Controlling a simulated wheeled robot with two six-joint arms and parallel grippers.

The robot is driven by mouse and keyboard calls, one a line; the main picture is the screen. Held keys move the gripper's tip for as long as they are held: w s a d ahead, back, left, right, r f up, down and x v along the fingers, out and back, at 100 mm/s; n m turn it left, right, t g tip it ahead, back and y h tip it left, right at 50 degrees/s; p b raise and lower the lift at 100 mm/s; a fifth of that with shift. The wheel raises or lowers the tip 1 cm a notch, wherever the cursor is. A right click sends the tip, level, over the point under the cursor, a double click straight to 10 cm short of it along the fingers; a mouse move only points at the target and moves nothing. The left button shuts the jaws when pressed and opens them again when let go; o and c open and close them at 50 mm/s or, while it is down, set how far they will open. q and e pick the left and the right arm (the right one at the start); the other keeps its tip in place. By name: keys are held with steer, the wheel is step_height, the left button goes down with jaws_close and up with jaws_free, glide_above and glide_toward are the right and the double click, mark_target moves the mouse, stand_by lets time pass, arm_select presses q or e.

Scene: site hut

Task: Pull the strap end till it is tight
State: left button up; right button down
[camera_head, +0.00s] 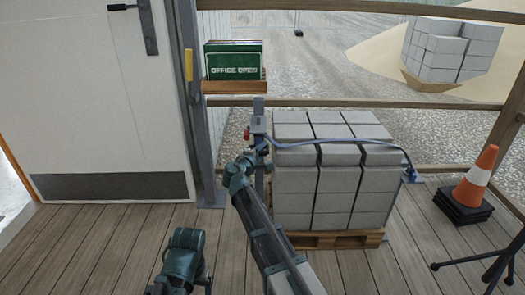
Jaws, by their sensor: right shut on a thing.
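A stack of grey blocks (308,183) stands on a wooden pallet (330,241). A blue strap (345,140) runs over the stack, hanging down past its right corner. At its left end it meets a grey post (258,108) with a small red part (247,133). My right gripper (262,149) is at the left edge of the stack, by the post, shut on the strap end; the grip itself is small and partly hidden. A joint of my left arm shows at the bottom, but no left fingers are visible.
A green "OFFICE OPEN" sign (233,63) sits on a wooden ledge (234,87) above my right gripper. A traffic cone (475,177) and a black tripod (490,263) stand at right. A white door (95,90) is at left.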

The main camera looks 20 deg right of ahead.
arm_select(q)
steer(key=shift+f, duration=0.1)
arm_select(e)
steer(key=shift+f, duration=0.15)
stand_by(0.7)
steer(key=s+a, duration=0.2)
steer(key=s, duration=0.7)
steer(key=shift+a, duration=0.25)
steer(key=c, duration=0.7)
jaws_free()
steer(key=shift+w, duration=0.15)
steer(key=shift+c, duration=0.2)
arm_select(q)
steer(key=shift+a, duration=0.1)
